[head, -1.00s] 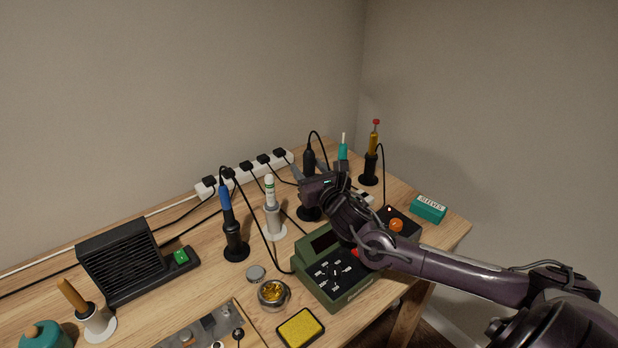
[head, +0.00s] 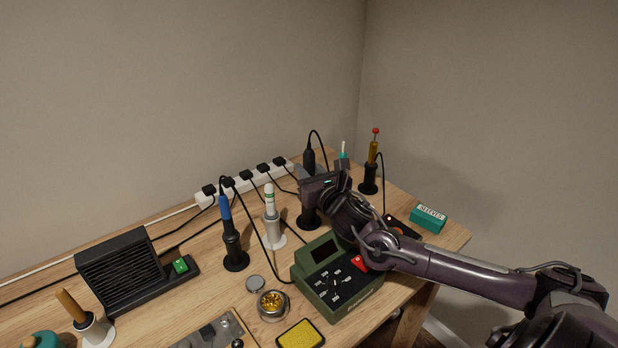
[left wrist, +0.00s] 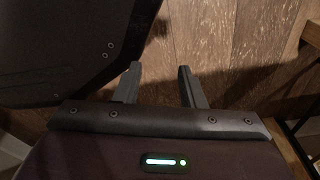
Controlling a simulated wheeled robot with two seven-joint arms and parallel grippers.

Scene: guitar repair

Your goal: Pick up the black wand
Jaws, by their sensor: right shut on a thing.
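The black wand (head: 309,161) stands upright at the back of the bench, with a black cord looping from its top. My right gripper (head: 311,171) reaches in from the right and is shut on the wand below its top. The gripper and wrist hide the wand's lower part. A black stand (head: 308,219) shows below it; I cannot tell whether the wand still sits in it. My left gripper (left wrist: 160,80) shows in the left wrist view, its two fingers apart with nothing between them, above a wooden floor.
My right forearm passes over the green station (head: 322,252). A power strip (head: 245,182) lies behind; a teal box (head: 428,217) sits at right.

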